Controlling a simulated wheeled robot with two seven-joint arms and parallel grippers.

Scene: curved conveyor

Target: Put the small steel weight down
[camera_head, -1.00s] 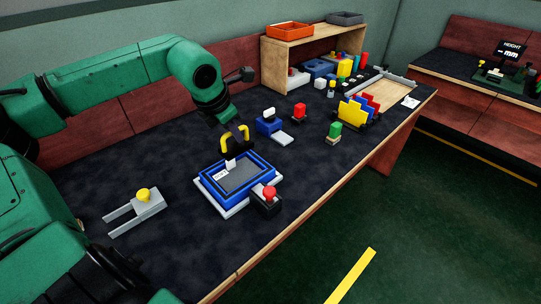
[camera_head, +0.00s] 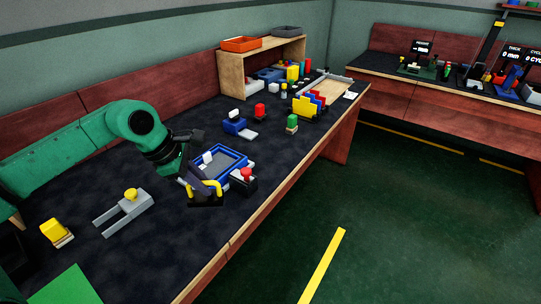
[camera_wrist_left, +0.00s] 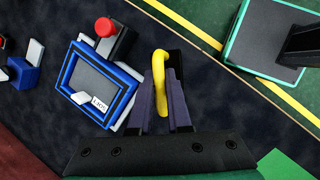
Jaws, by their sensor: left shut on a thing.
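My left gripper (camera_head: 203,185) is shut on the yellow handle (camera_wrist_left: 159,80) of a dark block, which I take for the small steel weight (camera_head: 206,202). In the head view the weight is upright, low at the front left of the blue-rimmed tray (camera_head: 243,160). I cannot tell whether its base touches the table. In the left wrist view the handle is between the two fingers (camera_wrist_left: 160,95) and the dark body (camera_wrist_left: 177,60) shows beyond it. The tray (camera_wrist_left: 68,72), with a white label, lies to its left there. My right gripper is not in view.
A black box with a red button (camera_head: 244,181) stands at the tray's front. A grey fork with a yellow knob (camera_head: 112,218) and a yellow block (camera_head: 53,230) lie left. A blue-and-white fixture (camera_head: 234,124) stands behind. The dark table (camera_head: 160,250) is clear in front.

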